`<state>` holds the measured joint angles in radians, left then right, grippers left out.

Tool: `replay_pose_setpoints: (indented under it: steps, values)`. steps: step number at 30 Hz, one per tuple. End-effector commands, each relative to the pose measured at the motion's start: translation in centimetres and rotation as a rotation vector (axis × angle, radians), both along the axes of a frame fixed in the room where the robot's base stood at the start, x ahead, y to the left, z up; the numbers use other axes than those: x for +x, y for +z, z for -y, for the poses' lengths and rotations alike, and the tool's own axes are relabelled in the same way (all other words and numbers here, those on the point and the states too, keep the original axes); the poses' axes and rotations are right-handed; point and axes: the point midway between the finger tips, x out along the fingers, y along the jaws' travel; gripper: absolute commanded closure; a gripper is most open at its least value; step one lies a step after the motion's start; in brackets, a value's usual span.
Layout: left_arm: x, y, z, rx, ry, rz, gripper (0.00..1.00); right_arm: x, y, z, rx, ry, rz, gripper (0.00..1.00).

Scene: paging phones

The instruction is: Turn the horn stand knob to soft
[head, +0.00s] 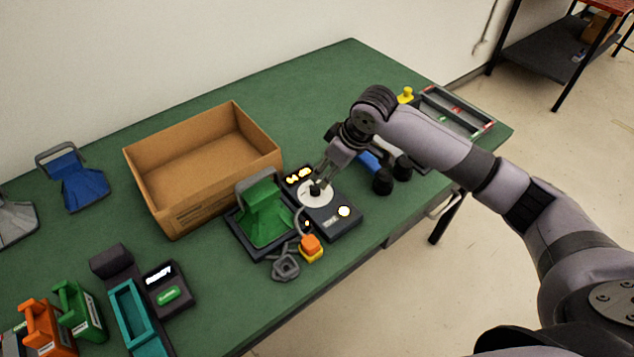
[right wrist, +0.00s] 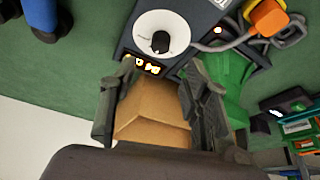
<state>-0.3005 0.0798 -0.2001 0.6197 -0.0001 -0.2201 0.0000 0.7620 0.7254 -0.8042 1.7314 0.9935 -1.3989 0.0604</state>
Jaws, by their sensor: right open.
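The horn stand is a dark box (head: 345,224) with a white round dial, lit yellow marks at its far end and a round lit spot near its front. A black knob (head: 315,189) stands at the dial's centre; it also shows in the right wrist view (right wrist: 160,42). My right gripper (head: 322,181) is over the dial, pointing down at the knob. In the right wrist view its fingers (right wrist: 159,72) are spread and empty, with the knob just past the tips. I cannot tell whether a finger touches it. The dial's lettering is too small to read.
A green horn-shaped object (head: 264,218) with a grey handle stands left of the box. An orange-topped piece (head: 311,244) on a cable lies in front. An open cardboard box (head: 165,205) is behind left. Blue and black cylinders (head: 383,181) lie right, close to my arm.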

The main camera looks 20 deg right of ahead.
Motion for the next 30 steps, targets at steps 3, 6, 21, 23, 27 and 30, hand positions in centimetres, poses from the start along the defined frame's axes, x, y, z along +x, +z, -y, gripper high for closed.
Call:
replay_pose_setpoints:
  steps: [3,6,21,23,27,30]
  values:
    - [0.0,0.3,0.0,0.0,0.0,0.0,0.6,0.7,-2.5,-0.7,0.0,-0.001,-0.005,0.57]
    - [0.0,0.5,0.0,0.0,0.0,0.0,0.6,1.4,-4.3,-1.2,0.001,0.0,-0.003,0.57]
    - [0.0,0.6,0.0,0.0,0.0,0.0,0.6,2.6,-8.0,-2.0,-0.001,0.001,0.001,0.57]
    - [0.0,0.6,0.0,0.0,0.0,0.001,0.6,2.6,-8.0,-2.0,-0.001,0.001,0.001,0.57]
    - [0.1,0.6,0.0,0.0,0.0,0.001,0.6,2.6,-7.9,-2.0,0.0,0.001,0.0,0.61]
    - [0.1,0.6,0.0,0.0,0.0,0.001,0.6,2.6,-7.9,-2.0,0.0,0.001,0.0,0.67]
